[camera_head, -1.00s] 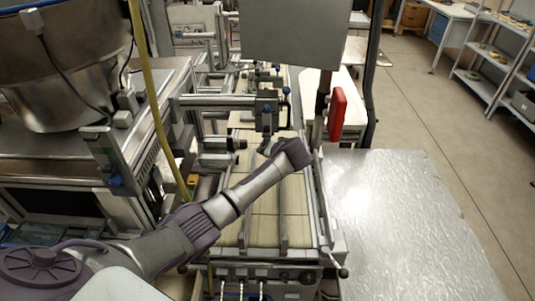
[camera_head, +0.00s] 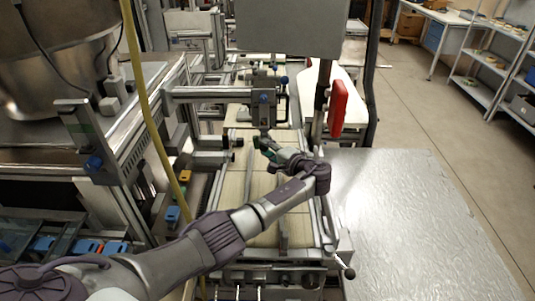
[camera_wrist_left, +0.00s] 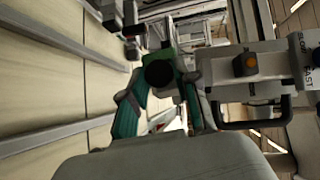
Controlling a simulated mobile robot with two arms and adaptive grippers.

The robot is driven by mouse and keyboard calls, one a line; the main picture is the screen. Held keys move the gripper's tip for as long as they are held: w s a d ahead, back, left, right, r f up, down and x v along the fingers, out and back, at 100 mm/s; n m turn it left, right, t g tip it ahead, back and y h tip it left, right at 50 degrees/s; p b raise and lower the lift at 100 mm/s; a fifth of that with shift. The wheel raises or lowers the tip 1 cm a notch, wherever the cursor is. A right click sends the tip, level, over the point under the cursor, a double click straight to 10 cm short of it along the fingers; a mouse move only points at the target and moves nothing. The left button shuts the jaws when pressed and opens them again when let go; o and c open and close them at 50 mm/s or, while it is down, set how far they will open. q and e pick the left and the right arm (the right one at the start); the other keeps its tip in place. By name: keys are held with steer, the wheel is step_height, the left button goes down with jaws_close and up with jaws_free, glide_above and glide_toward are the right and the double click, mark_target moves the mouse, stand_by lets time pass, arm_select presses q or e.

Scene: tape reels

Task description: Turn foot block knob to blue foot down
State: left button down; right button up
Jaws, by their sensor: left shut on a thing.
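My left gripper (camera_head: 262,145) is over the conveyor, at the foot of a grey upright block (camera_head: 263,108) with a blue knob on its side. In the left wrist view, its green fingers (camera_wrist_left: 160,85) close around a round black knob (camera_wrist_left: 158,73), touching it from both sides. The knob's marking and any blue foot are not clear in either view. In the head view the knob is hidden by the gripper and wrist. My right gripper is not in view.
The conveyor (camera_head: 263,215) has metal rails along it. A grey box with an orange button (camera_wrist_left: 245,64) and a black handle is right of the gripper in the wrist view. A red part (camera_head: 338,108) stands right of the conveyor. A bare metal table (camera_head: 410,220) lies at right.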

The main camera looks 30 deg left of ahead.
arm_select(q)
steer(key=shift+w+m+y+b, duration=0.1)
steer(key=shift+m+y+b, duration=0.35)
steer(key=shift+m, duration=0.15)
steer(key=shift+r, duration=0.1)
steer(key=c, duration=1.2)
jaws_free()
steer(key=shift+c, duration=0.2)
steer(key=o, duration=0.4)
steer(key=v, duration=1.1)
steer(key=shift+s+d+f, duration=0.25)
steer(key=shift+s+d, duration=0.05)
steer(key=shift+d, duration=0.05)
